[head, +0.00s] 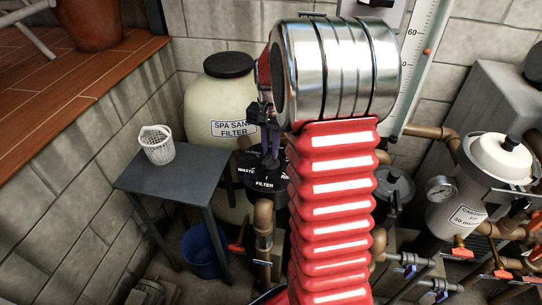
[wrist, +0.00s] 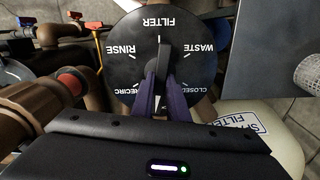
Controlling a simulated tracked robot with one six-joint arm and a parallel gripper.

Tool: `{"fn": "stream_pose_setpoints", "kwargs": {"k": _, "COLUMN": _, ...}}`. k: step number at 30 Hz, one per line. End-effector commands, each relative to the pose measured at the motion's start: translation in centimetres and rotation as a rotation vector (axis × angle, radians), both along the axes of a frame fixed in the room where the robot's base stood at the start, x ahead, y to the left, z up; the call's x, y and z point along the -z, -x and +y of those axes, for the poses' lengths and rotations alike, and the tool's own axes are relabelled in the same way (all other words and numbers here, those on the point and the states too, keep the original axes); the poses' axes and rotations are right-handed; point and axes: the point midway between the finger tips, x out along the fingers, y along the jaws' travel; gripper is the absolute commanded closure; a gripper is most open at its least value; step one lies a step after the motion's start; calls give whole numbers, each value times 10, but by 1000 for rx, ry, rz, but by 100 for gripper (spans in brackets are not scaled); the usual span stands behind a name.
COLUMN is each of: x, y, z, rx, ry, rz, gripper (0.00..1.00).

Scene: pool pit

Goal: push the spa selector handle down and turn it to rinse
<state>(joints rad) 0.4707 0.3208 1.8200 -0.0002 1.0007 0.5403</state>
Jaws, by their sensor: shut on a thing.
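The spa selector (wrist: 124,75) is a round black dial with white labels FILTER, WASTE, CLOSED, RECIRC and RINSE, upside down in the wrist view. Its black handle (wrist: 163,58) lies in line with the FILTER mark. My gripper (wrist: 164,88) has purple fingers shut on the handle, one on each side. In the head view the selector (head: 265,184) sits in front of the cream spa sand filter (head: 222,98), and my gripper (head: 268,155) comes down onto it from above. My red arm partly hides that area.
A grey table (head: 188,178) with a white basket (head: 157,146) stands left of the selector. A blue bucket (head: 203,252) is below it. Brown pipes with valves and a white cartridge filter (head: 484,182) are at the right. A red-handled valve (wrist: 72,83) is near the dial.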

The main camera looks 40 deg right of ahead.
Motion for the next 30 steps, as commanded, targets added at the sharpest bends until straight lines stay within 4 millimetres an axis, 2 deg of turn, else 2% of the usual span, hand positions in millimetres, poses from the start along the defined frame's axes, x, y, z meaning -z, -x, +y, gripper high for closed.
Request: {"fn": "stream_pose_setpoints", "kwargs": {"k": 30, "x": 0, "y": -1, "z": 0, "rx": 779, "ry": 0, "rz": -2, "gripper": 100}}
